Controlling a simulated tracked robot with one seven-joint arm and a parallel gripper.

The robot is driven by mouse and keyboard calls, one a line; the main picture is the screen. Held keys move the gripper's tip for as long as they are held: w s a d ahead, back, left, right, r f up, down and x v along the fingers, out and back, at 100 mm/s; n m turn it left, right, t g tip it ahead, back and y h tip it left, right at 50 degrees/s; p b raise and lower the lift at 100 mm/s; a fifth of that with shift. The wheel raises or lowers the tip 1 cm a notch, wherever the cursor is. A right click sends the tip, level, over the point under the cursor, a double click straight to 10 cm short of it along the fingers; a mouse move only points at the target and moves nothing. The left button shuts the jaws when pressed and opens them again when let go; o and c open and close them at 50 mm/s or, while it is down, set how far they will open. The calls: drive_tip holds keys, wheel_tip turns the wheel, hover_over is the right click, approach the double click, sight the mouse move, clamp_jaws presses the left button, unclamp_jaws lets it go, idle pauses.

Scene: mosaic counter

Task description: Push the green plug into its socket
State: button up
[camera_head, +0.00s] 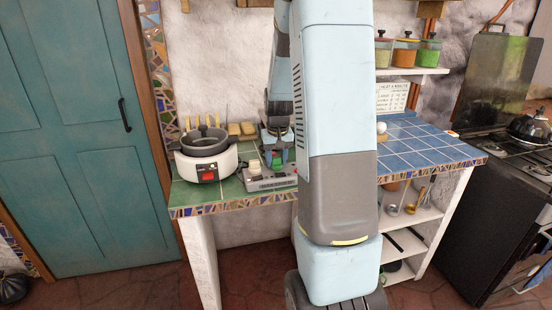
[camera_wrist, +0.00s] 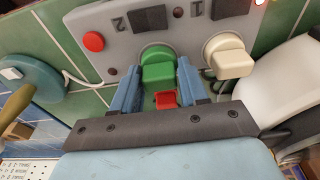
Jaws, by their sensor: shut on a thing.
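The green plug (camera_wrist: 157,66) is between the two blue fingers of my gripper (camera_wrist: 157,86) in the wrist view. My gripper is shut on it. The plug is at the grey socket panel (camera_wrist: 117,33), below the mark that looks like a 2. I cannot tell how deep it sits, as its lower end is hidden. A small red part (camera_wrist: 165,99) shows between the fingers, just below the plug. In the head view my gripper (camera_head: 277,160) is over the panel (camera_head: 268,181) on the counter, and little of the plug shows.
A cream plug (camera_wrist: 229,56) stands in the panel close beside my right finger. A red button (camera_wrist: 93,41) is at the left. A white cooker (camera_head: 207,165) stands left of the panel. A teal round thing (camera_wrist: 28,88) lies nearby. Blue tiles (camera_head: 420,150) are mostly clear.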

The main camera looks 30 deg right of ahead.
sight(278, 167)
drive_tip(key=shift+f, duration=0.1)
drive_tip(key=o, duration=1.1)
drive_tip(key=shift+c, duration=0.2)
wheel_tip(278, 167, up, 14)
drive_tip(key=s, duration=0.2)
drive_tip(key=s+a+r+n+t, duration=0.1)
drive_tip(key=s+a+r+t, duration=0.1)
drive_tip(key=s+a, duration=0.7)
drive_tip(key=s+a+r+n+t, duration=0.1)
drive_tip(key=s+a+r, duration=0.3)
drive_tip(key=s+a, duration=0.5)
drive_tip(key=s+n, duration=0.1)
drive_tip(key=s, duration=0.4)
drive_tip(key=shift+s+a+t, duration=0.25)
drive_tip(key=shift+s+t, duration=0.05)
drive_tip(key=shift+t, duration=0.1)
